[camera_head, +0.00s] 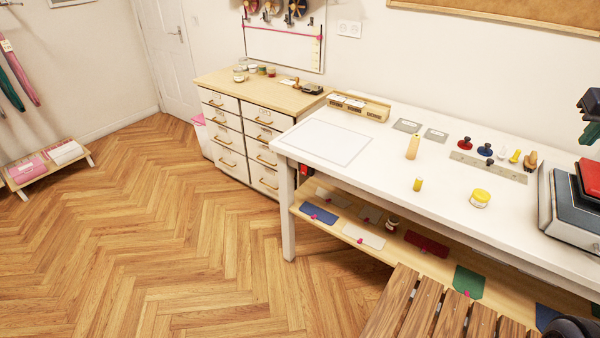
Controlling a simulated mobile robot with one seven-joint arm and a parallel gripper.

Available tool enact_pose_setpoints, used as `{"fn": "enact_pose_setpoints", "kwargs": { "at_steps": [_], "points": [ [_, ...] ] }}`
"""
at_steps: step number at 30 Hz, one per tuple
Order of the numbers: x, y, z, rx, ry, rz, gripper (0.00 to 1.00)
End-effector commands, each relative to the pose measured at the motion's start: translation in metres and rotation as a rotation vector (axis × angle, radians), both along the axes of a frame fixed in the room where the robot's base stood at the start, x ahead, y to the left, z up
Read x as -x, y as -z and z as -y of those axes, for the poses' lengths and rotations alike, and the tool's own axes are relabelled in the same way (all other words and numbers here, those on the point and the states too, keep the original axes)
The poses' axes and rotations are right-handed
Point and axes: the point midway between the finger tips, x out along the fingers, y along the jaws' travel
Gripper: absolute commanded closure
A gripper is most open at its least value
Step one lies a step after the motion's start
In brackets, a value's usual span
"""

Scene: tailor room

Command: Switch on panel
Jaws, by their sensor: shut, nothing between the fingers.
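A thin white rectangular panel (325,141) with a faint outline lies flat on the left end of the long white table (375,178). It looks plain white, and I cannot tell from its surface whether it is lit. No switch or button on it can be made out at this size. Two white wall sockets (349,29) are on the wall behind the table. My gripper is not clearly visible in this view.
A wooden organizer box (358,105) stands behind the panel. Stamps, a yellow jar (480,198) and a metal ruler (488,167) lie to its right. A slatted wooden seat (440,312) stands before the table. The herringbone floor (150,235) at left is clear.

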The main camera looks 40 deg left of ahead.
Motion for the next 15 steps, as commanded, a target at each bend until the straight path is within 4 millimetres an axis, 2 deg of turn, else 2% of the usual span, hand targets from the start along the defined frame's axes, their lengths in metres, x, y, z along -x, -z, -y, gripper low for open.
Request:
{"fn": "enact_pose_setpoints", "kwargs": {
  "at_steps": [6,15],
  "points": [
    [-0.039,0.0,-0.05,0.037,-0.106,-0.017,1.0],
    [-0.082,0.009,-0.13,0.086,-0.248,-0.033,1.0]
  ]
}}
